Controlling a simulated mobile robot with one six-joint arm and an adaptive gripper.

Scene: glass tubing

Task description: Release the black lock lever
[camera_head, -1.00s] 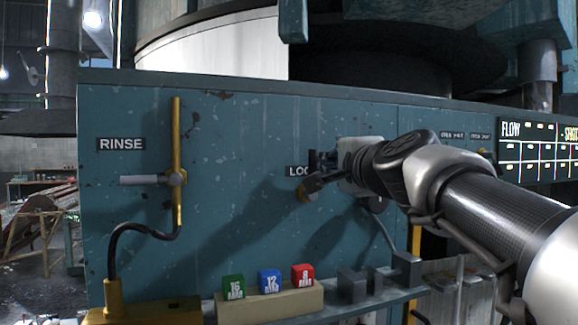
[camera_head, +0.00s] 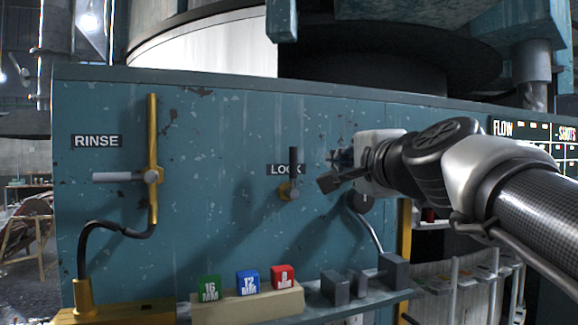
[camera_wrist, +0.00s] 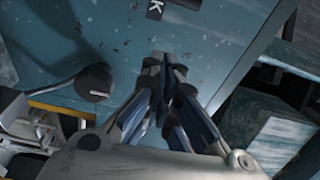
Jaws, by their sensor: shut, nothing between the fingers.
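The black lock lever (camera_head: 294,160) stands upright on a brass pivot (camera_head: 285,192) on the teal panel. It crosses the LOCK label (camera_head: 275,170). My gripper (camera_head: 327,170) is just right of the lever, with a visible gap of panel between them in the head view. In the wrist view my gripper (camera_wrist: 166,64) has its fingers together and holds nothing. The end of the label, with the letter K (camera_wrist: 155,10), shows at the top there; I cannot make out the lever in that view.
A rinse valve with a yellow pipe (camera_head: 153,120) is at the left. Green (camera_head: 209,288), blue (camera_head: 247,281) and red (camera_head: 282,276) blocks sit on a ledge below. The panel between the rinse pipe and lever is clear.

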